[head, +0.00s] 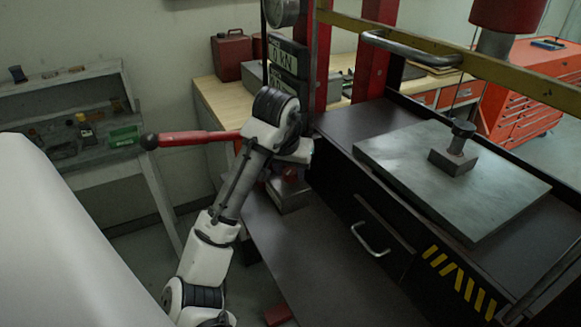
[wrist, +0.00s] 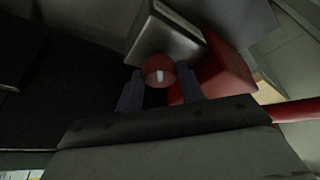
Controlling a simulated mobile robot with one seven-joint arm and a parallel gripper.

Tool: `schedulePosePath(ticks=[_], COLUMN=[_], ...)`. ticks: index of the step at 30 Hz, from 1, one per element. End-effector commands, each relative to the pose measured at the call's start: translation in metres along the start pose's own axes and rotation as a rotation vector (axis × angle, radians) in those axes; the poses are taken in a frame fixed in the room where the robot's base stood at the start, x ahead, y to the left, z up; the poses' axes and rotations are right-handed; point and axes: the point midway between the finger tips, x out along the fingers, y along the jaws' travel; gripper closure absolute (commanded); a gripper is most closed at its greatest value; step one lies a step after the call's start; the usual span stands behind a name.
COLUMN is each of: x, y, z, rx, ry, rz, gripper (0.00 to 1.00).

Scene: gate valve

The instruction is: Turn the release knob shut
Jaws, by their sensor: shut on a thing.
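The release knob (wrist: 160,70) is small, round and red with a white mark on its face, seen in the wrist view in front of a grey metal block (wrist: 165,38). My gripper (wrist: 159,86) has its two dark fingers on either side of the knob and is shut on it. In the head view my gripper (head: 297,160) is at the side of the press, above the metal block (head: 288,194). There the knob (head: 290,173) is mostly hidden by my wrist.
A long red lever (head: 200,138) with a black ball end sticks out left behind my arm. A red body (wrist: 218,75) is close right of the knob in the wrist view. The press bed (head: 460,180) and a drawer handle (head: 370,240) are to the right.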

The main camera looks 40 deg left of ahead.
Motion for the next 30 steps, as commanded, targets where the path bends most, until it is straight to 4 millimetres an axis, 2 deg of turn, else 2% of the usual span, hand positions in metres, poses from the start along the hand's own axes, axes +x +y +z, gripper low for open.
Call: schedulePosePath(ticks=[15, 30], x=[-0.0002, -0.0003], y=[-0.0037, -0.0046], z=[-0.0013, -0.0021], rx=[0.417, 0.601], ry=[0.001, 0.001], rz=[0.173, 0.247], gripper=[0.85, 0.85])
